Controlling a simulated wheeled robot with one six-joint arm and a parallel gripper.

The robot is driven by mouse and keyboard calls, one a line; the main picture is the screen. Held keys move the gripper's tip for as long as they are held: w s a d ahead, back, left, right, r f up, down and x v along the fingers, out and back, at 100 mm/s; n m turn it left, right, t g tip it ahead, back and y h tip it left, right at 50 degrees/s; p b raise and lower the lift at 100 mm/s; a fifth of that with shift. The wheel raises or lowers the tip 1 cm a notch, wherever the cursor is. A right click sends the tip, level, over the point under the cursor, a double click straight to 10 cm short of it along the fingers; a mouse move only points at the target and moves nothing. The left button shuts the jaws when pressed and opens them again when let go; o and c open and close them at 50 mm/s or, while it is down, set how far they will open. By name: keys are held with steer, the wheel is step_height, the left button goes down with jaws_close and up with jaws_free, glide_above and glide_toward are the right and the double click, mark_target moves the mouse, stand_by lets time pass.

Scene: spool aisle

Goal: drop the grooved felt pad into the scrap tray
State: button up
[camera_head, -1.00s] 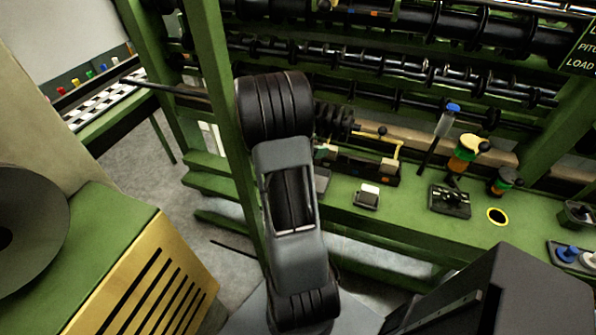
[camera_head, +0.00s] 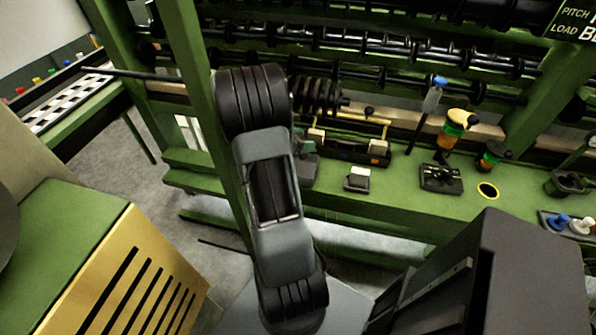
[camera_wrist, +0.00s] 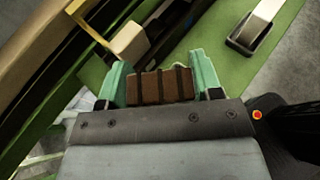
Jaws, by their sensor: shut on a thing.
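The grooved felt pad (camera_wrist: 162,86) is a brown block with dark grooves in the wrist view. My gripper (camera_wrist: 161,84) is shut on it, with one green finger at each side. In the head view my gripper (camera_head: 304,147) shows only as a bit of green beside my arm, above the green bench; the pad is hidden there. No thing is clearly marked as the scrap tray. A dark tray (camera_head: 548,222) with blue and white pieces lies at the bench's right end, and a black open bin (camera_head: 565,184) stands behind it.
A dark holder with a yellow handle (camera_head: 350,150) stands on the bench (camera_head: 400,195) near my gripper. A small white-topped block (camera_head: 357,179) is in front of it. Cups and a black fixture (camera_head: 441,178) stand further right. A green post (camera_head: 205,110) rises left of my arm.

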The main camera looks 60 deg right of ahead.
steer(key=o, duration=1)
steer(key=shift+r, duration=0.6)
steer(key=r, duration=0.3)
steer(key=shift+s+a+p, duration=0.15)
steer(key=shift+a+p, duration=0.1)
steer(key=shift+p, duration=0.05)
steer(key=s+a+r+p, duration=0.1)
steer(key=s+a+r, duration=0.6)
steer(key=a+r, duration=0.2)
steer(key=shift+s+a, duration=0.3)
steer(key=shift+a, duration=0.75)
